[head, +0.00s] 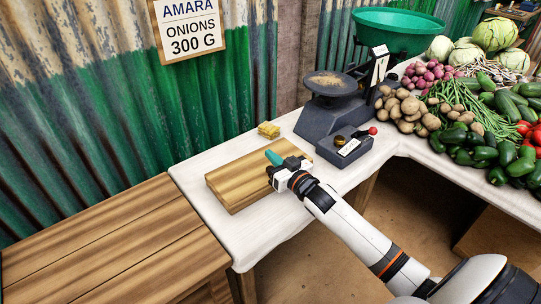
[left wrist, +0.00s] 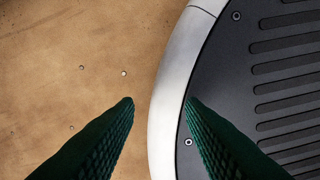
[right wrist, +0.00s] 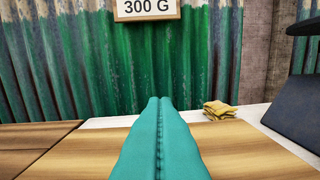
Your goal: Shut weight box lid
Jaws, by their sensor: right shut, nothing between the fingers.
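The wooden weight box (head: 232,182) sits on the white-covered table, left of the scale. Its lid looks flat and down over the box, with no clear gap visible; part of it is hidden behind my right gripper. My right gripper (head: 273,158) is over the right part of the lid with its teal fingers together and empty. In the right wrist view the shut fingers (right wrist: 158,102) extend over the wooden top (right wrist: 240,152); whether they touch it I cannot tell. My left gripper (left wrist: 160,102) is open and empty above the floor, out of the head view.
A dark scale (head: 333,100) with a green pan (head: 398,32) stands behind. A small dark box with a red knob (head: 345,147) is right of the weight box. A folded yellow cloth (head: 268,130) lies behind it. Vegetables (head: 480,110) fill the right side. A wooden bench (head: 110,245) is at left.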

